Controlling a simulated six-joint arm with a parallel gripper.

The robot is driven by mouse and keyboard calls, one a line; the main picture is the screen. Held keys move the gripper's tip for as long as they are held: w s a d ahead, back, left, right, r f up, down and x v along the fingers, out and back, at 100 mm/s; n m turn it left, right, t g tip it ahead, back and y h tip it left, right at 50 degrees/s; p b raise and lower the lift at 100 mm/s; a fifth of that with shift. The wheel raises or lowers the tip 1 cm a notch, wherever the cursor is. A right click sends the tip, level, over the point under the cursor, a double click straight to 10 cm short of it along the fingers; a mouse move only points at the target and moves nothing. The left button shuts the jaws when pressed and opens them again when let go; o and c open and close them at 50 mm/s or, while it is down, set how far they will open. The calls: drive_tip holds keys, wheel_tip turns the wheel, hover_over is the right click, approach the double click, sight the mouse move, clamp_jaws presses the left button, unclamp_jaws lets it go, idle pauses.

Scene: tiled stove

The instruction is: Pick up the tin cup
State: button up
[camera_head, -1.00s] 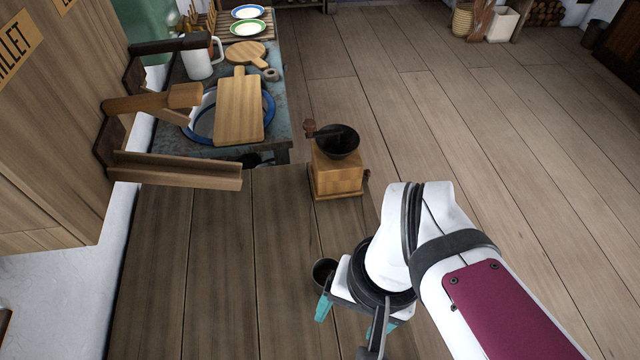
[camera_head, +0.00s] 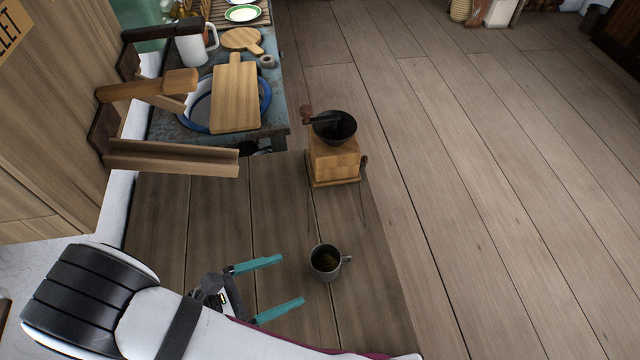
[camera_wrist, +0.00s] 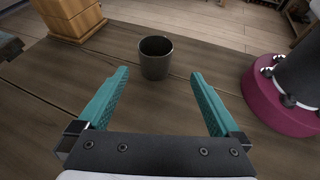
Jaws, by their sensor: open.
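The tin cup (camera_head: 325,262) is a small dark grey mug standing upright on the wooden counter, its handle pointing right in the head view. In the wrist view the cup (camera_wrist: 155,59) stands just beyond the fingertips, roughly midway between them and slightly left; its handle does not show there. My gripper (camera_head: 293,280) has teal fingers, spread wide and empty, to the left of the cup and pointing toward it. In the wrist view both fingers of the gripper (camera_wrist: 159,73) show apart with bare counter between them.
A wooden coffee grinder (camera_head: 334,160) stands on the counter behind the cup; its base also shows in the wrist view (camera_wrist: 70,18). A wooden shelf bracket (camera_head: 175,160) juts out at left. The counter (camera_head: 220,225) left of the grinder is clear; its right edge lies just beyond the cup.

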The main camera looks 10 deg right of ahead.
sight(335, 258)
drive_tip(key=shift+w+f+n+t, duration=0.1)
drive_tip(key=shift+f+n+t, duration=0.2)
drive_tip(key=shift+f+n, duration=0.2)
drive_tip(key=x, duration=1.5)
drive_tip(key=shift+f, duration=0.15)
drive_tip(key=c, duration=1.4)
